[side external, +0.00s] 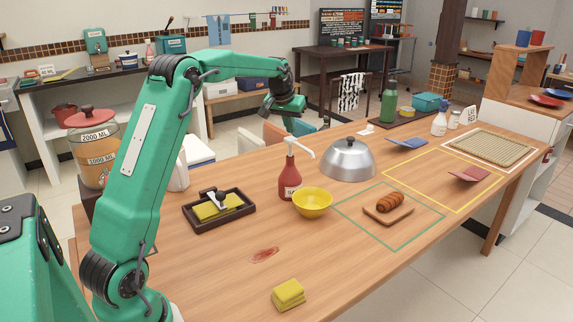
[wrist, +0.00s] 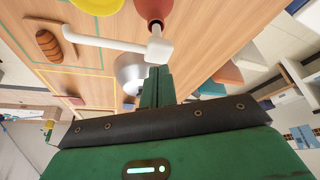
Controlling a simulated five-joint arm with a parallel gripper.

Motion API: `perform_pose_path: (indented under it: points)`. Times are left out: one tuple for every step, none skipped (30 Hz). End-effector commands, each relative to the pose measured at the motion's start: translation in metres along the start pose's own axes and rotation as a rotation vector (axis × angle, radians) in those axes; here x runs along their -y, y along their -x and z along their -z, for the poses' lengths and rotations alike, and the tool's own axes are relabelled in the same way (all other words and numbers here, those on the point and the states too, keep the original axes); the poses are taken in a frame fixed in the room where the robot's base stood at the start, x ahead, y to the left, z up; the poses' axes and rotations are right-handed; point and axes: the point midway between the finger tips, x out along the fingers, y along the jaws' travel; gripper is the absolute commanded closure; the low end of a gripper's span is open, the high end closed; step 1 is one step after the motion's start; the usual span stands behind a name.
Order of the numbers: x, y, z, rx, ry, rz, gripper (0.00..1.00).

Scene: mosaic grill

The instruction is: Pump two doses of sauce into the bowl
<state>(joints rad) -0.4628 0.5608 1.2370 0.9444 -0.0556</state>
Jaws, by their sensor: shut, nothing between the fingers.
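A red sauce bottle (side external: 290,180) stands upright on the wooden table, with a white pump head (side external: 299,146) on top. The spout points over the yellow bowl (side external: 312,204), which stands beside the bottle. My gripper (side external: 287,107) is above the bottle in the side view. In the wrist view, my gripper (wrist: 157,72) is shut and empty, its fingertips close to the white pump head (wrist: 158,47) in the picture. I cannot tell whether they touch. The bottle (wrist: 153,10) and bowl (wrist: 97,5) are cut off at the top edge. The bowl's inside is hard to make out.
A silver dome (side external: 348,160) stands right of the bottle. A board (side external: 388,214) with a brown roll lies to the right. A reddish stain (side external: 265,255) and yellow cloth (side external: 288,294) lie in front.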

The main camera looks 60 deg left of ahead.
Motion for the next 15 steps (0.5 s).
perform_pose_path:
  points:
    - [0.0, 0.0, 0.0, 0.0, 0.0, 0.0, 1.0]
    - [0.0, -0.0001, 0.0, 0.0, 0.0, 0.0, 1.0]
    - [0.0, -0.0004, -0.0002, 0.0, 0.0, 0.0, 1.0]
    - [0.0, -0.0007, -0.0003, 0.0, 0.0, 0.0, 1.0]
    - [0.0, -0.001, -0.0004, 0.0, 0.0, 0.0, 1.0]
    - [0.0001, -0.0017, -0.0007, 0.0, 0.0, 0.0, 1.0]
    - [0.0, -0.0023, -0.001, 0.0, 0.0, 0.0, 1.0]
    - [0.0001, -0.003, -0.0013, 0.001, 0.0, 0.0, 1.0]
    - [0.0001, -0.004, -0.0017, 0.001, 0.0, 0.0, 1.0]
    - [0.0001, -0.0047, -0.002, 0.001, 0.0, 0.0, 1.0]
    - [0.0002, -0.0055, -0.0024, 0.001, 0.0, 0.0, 1.0]
    - [0.0001, -0.0065, -0.0028, 0.001, 0.0, 0.0, 1.0]
    - [0.0002, -0.0073, -0.0032, 0.001, 0.0, 0.0, 1.0]
    - [0.0002, -0.0081, -0.0035, 0.001, 0.0, 0.0, 1.0]
    - [0.0002, -0.0091, -0.0039, 0.001, 0.0, 0.0, 1.0]
